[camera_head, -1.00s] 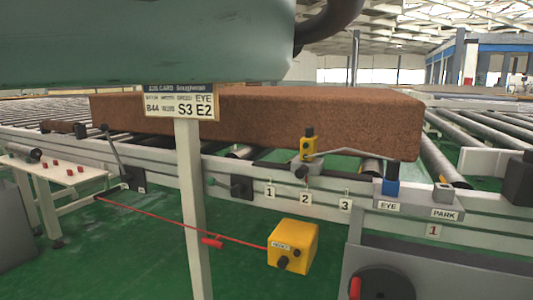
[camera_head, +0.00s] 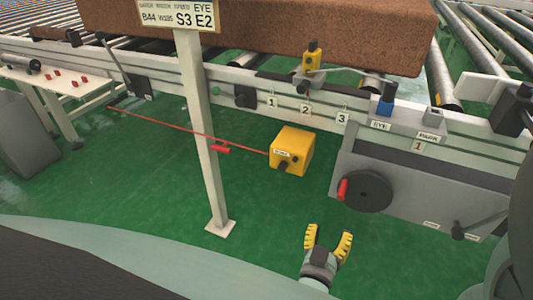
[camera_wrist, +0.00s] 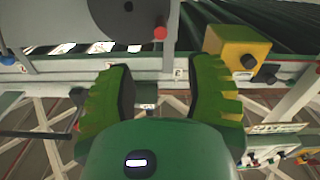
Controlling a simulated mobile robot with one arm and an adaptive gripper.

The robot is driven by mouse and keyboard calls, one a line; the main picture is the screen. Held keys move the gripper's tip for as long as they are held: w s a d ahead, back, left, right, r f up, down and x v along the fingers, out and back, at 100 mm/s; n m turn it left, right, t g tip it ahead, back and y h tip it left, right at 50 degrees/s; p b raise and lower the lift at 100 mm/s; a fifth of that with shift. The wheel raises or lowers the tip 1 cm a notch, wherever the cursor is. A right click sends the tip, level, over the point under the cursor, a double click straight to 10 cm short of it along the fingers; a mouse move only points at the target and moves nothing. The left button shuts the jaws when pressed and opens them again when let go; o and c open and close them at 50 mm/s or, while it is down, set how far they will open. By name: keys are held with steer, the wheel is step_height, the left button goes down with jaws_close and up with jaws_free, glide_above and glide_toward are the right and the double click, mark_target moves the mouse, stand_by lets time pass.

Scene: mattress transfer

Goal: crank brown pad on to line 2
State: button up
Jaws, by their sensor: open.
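The long brown pad (camera_head: 300,35) lies across the roller conveyor, its upper part cut off by the head view. On the grey cabinet (camera_head: 420,185) is a black crank wheel (camera_head: 368,192) with a red handle (camera_head: 342,190) at its left rim. The wheel (camera_wrist: 120,15) and its red handle (camera_wrist: 160,33) also show in the wrist view, partly cut off. Number tags 1, 2 (camera_head: 305,109) and 3 sit on the rail. A yellow block (camera_head: 312,56) is mounted above tag 2. My gripper (camera_head: 328,236) is open and empty, below and left of the wheel, apart from it.
A sign post (camera_head: 196,130) stands left of centre. A red cord (camera_head: 185,132) runs to a yellow box (camera_head: 291,150) near the cabinet. Green floor is clear around my gripper.

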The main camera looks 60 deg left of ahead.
mark_target(341, 198)
steer(key=b+x, duration=0.3)
steer(key=x, duration=1.2)
steer(key=shift+s+r, duration=0.1)
steer(key=shift+o, duration=0.3)
jaws_close()
